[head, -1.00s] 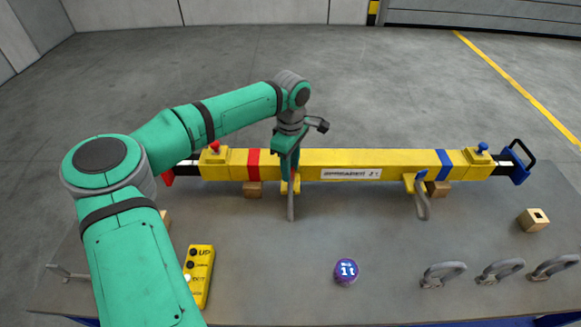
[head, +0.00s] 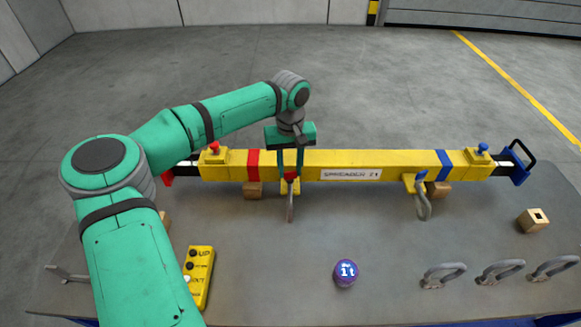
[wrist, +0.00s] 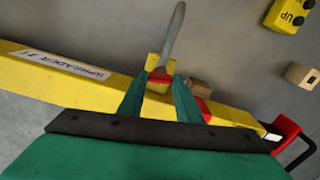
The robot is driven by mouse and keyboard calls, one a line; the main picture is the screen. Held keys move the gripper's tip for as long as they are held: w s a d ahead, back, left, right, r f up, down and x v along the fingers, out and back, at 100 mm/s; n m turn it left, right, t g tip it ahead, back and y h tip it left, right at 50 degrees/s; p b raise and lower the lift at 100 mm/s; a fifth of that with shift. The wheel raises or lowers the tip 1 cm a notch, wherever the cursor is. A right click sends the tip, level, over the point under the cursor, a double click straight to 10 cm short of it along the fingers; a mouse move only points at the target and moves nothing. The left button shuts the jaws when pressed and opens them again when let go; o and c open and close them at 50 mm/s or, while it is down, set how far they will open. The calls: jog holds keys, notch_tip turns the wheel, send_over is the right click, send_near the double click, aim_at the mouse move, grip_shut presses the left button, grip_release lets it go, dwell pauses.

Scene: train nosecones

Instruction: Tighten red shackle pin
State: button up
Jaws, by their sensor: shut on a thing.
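The red shackle pin (head: 290,178) sits at the yellow lug under the left part of the spreader beam. In the wrist view the red pin (wrist: 160,76) shows between my two green fingertips. My gripper (head: 290,174) points down in front of the beam and is shut on the pin's head. The grey shackle (head: 290,205) hangs from this lug toward the front, its bow over the table; it also shows in the wrist view (wrist: 174,35). The pin's shaft and thread are hidden by the fingers and lug.
The yellow spreader beam (head: 330,160) rests on wooden blocks across the table. A blue-pinned shackle (head: 423,205) hangs at right. A holed wooden block (head: 533,220) stands at right.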

aim_at(290, 172)
jog(key=shift+w+a+r+m, duration=0.15)
jog(key=shift+r+m, duration=0.05)
jog(key=shift+m, duration=0.8)
jog(key=shift+d, duration=0.2)
jog(key=o, duration=1)
jog(key=shift+f, duration=0.1)
jog(key=shift+o, duration=0.2)
notch_tip(290, 172, up, 11)
